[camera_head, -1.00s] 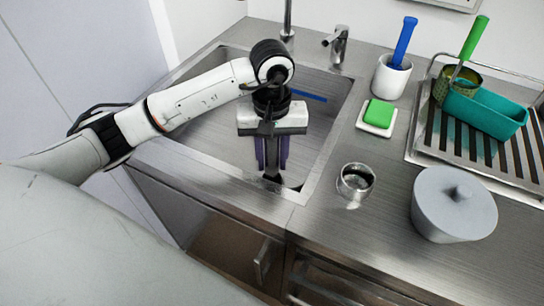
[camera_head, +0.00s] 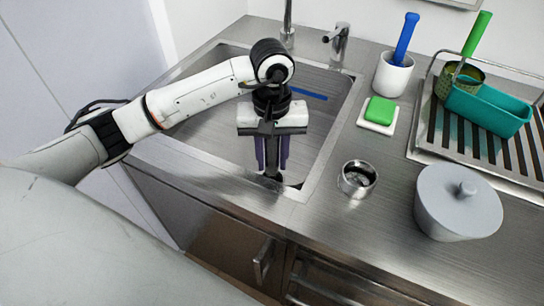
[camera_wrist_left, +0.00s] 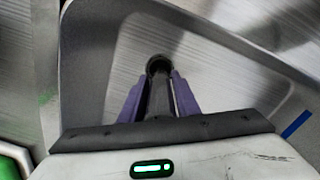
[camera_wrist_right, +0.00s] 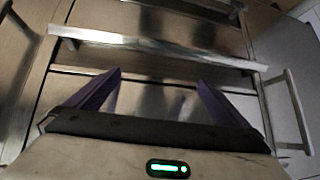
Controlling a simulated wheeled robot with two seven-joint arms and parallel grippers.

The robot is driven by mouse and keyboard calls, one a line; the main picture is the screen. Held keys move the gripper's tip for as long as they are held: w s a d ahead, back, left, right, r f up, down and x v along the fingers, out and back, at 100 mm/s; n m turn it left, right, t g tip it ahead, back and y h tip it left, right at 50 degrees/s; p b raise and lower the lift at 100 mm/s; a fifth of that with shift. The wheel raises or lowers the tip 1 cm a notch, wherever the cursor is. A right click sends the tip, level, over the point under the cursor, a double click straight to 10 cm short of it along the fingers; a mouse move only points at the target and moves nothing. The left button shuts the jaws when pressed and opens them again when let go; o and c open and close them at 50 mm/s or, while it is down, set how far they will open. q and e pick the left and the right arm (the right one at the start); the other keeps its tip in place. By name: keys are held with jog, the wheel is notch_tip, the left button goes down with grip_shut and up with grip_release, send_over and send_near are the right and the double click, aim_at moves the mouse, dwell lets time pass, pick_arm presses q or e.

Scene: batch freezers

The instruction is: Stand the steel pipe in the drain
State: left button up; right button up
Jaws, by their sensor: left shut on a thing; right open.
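My left gripper (camera_head: 272,165) points down into the sink near its front right corner. Its purple fingers are shut on the steel pipe (camera_head: 272,155), a dark grey tube that looks roughly upright. In the left wrist view the pipe (camera_wrist_left: 159,104) runs between the fingers (camera_wrist_left: 158,88) to a dark round spot at its far end. I cannot tell whether that spot is the drain or the pipe's own end, or whether the pipe is inside the drain. The fingers and pipe mostly hide the drain area. My right gripper (camera_wrist_right: 150,90) is open and empty, facing drawer fronts.
The sink (camera_head: 205,140) holds a blue strip (camera_head: 308,94) at the back. A small metal cup (camera_head: 357,179), a lidded grey pot (camera_head: 457,205), a green sponge (camera_head: 380,110) and a white cup (camera_head: 393,76) stand right of it. A dish rack (camera_head: 430,130) is farther right.

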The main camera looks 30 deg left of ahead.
pick_arm(q)
jog(key=shift+f, duration=0.3)
jog(key=o, duration=0.7)
jog(key=shift+c, duration=0.2)
jog(key=shift+r, duration=0.1)
jog(key=shift+r+p, duration=2.75)
jog(key=shift+r, duration=2.75)
